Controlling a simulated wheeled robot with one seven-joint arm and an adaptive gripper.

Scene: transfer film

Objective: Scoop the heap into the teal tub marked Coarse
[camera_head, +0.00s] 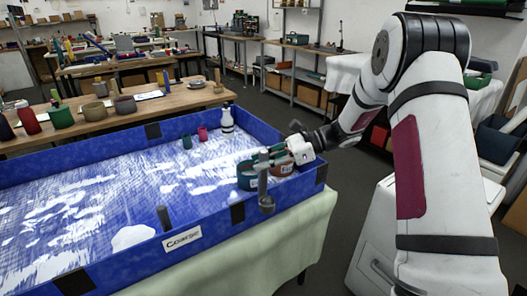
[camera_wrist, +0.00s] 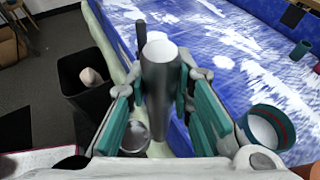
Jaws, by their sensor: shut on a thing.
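My gripper (camera_head: 285,154) is shut on a dark grey, rod-like tool (camera_head: 263,178), held upright over the front wall of the blue tray near its right end. In the wrist view the tool is a thick grey cylinder (camera_wrist: 161,85) between the teal finger pads. A teal tub (camera_head: 245,180) stands inside the tray just left of the tool; the wrist view shows pale material in this tub (camera_wrist: 281,113). A rounded white heap (camera_head: 132,237) lies by the front wall. A card reading "Coarse" (camera_head: 182,238) is on the tray's outer front wall, not visibly on the tub.
A brown tub (camera_head: 281,166) stands behind the teal one. A dark post (camera_head: 164,218) rises at the front wall of the blue tray (camera_head: 222,222). A white bottle (camera_head: 227,120), green cup (camera_head: 187,142) and red cup (camera_head: 203,133) stand at the back. White material streaks the tray floor.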

